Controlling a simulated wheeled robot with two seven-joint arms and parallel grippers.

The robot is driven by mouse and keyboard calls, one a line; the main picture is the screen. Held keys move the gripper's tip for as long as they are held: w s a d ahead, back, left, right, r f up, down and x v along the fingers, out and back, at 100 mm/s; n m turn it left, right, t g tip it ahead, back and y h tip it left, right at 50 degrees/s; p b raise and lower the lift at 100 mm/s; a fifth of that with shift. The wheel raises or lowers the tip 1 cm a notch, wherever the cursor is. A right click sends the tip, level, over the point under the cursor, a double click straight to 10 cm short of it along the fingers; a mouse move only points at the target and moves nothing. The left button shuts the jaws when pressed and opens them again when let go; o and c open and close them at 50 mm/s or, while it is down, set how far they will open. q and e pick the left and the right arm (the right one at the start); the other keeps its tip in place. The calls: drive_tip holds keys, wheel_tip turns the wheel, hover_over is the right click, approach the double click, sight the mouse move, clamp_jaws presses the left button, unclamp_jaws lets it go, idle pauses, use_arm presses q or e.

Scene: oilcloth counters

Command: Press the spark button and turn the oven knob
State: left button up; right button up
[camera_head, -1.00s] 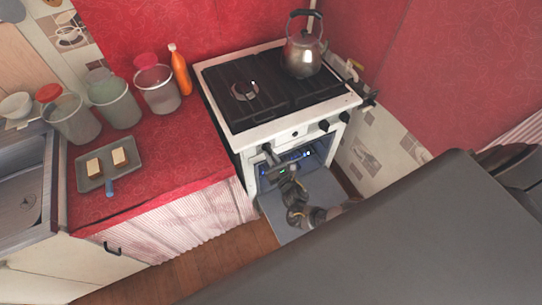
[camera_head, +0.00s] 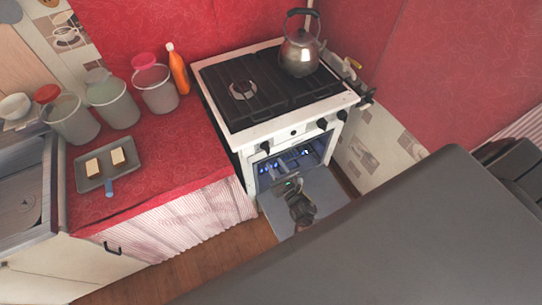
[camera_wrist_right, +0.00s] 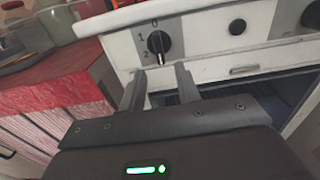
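The white stove (camera_head: 250,133) has a black knob at the left of its front panel, the left knob (camera_head: 265,147). It also shows in the right wrist view (camera_wrist_right: 158,43), with numerals beside it and a pale pointer line. A small round black button (camera_head: 293,133) sits to its right; it also shows in the wrist view (camera_wrist_right: 237,27). My right gripper (camera_head: 279,171) is in front of the open oven, below the left knob. In the wrist view its two fingers (camera_wrist_right: 160,75) are apart, empty, and below the knob, not around it. My left gripper is not in view.
The oven door (camera_head: 325,190) hangs open, and blue lights show inside the oven (camera_head: 290,160). Two more knobs (camera_head: 322,124) are farther right on the panel. A kettle (camera_head: 300,55) stands on the hob. The red counter (camera_head: 175,150) with jars and a tray is left.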

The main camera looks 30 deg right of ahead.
drive_tip(key=s, duration=0.5)
